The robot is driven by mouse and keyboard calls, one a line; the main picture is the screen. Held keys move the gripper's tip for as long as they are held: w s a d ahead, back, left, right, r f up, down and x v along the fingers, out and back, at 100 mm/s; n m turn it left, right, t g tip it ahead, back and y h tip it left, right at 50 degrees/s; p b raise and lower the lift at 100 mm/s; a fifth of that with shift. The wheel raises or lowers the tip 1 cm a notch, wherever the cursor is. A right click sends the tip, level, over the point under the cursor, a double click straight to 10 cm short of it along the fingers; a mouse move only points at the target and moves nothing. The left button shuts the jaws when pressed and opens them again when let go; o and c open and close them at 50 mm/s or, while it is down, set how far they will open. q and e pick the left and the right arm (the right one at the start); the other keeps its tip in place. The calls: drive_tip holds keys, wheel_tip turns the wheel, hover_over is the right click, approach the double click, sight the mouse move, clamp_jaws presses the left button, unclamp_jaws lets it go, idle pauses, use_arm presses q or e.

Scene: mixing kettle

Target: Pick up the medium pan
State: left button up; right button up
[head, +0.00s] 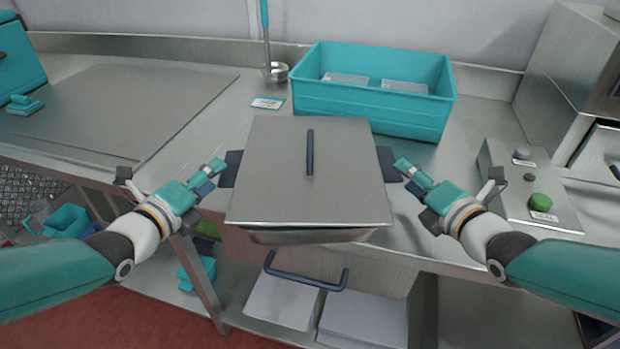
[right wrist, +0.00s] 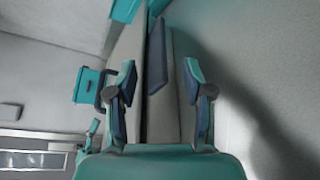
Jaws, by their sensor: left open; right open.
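A rectangular steel pan with a flat lid (head: 310,190) sits at the middle of the counter's front. It is taken to be the medium pan. A dark blue handle (head: 310,150) lies on the lid, and dark handles stick out at the pan's left (head: 232,168) and right (head: 388,165) sides. My left gripper (head: 212,176) is open just left of the left handle. My right gripper (head: 410,176) is open just right of the right handle. In the right wrist view the right handle (right wrist: 157,55) stands ahead between the open fingers; contact cannot be told.
A teal bin (head: 370,118) stands behind the pan, with a ladle (head: 275,71) and a small label card (head: 268,103) to its left. A button panel (head: 530,190) is at the right. A drawer handle (head: 305,283) shows below the pan.

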use_arm(q)
drive_tip(key=shift+x, duration=2.65)
use_arm(e)
drive_tip(key=shift+x, duration=2.65)
use_arm(q)
clamp_jaws()
use_arm(e)
clamp_jaws()
use_arm(q)
drive_tip(key=shift+a, duration=0.1)
use_arm(e)
drive_tip(key=shift+f, duration=0.1)
